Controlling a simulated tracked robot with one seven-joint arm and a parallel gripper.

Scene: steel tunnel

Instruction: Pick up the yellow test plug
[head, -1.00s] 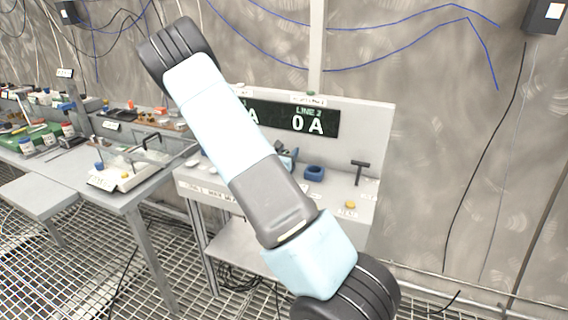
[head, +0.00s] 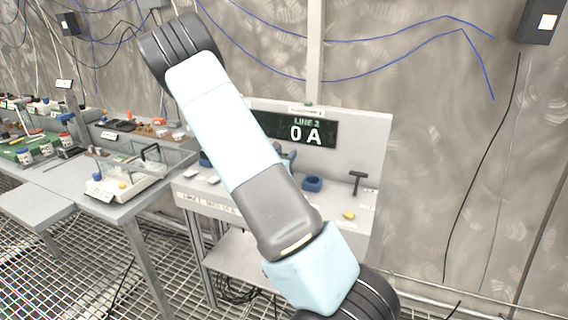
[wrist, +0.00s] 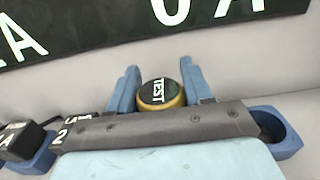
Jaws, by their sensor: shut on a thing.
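In the wrist view the yellow test plug (wrist: 161,99) shows as a round dark cap lettered TEST with a yellow rim. It sits between the two blue fingers of my gripper (wrist: 160,88), which are shut on it. The plug's lower part is hidden behind the dark gripper body. In the head view my arm covers much of the bench, and only a small blue part of my gripper (head: 288,158) shows beside it. I cannot make out the held plug there.
An empty-looking blue ring socket (wrist: 278,134) is right of my gripper; a black plug (wrist: 26,140) is at left. The display (head: 306,132) reads LINE 2, 0 A. A black T-handle (head: 357,182) and a small yellow piece (head: 349,215) are on the bench's right.

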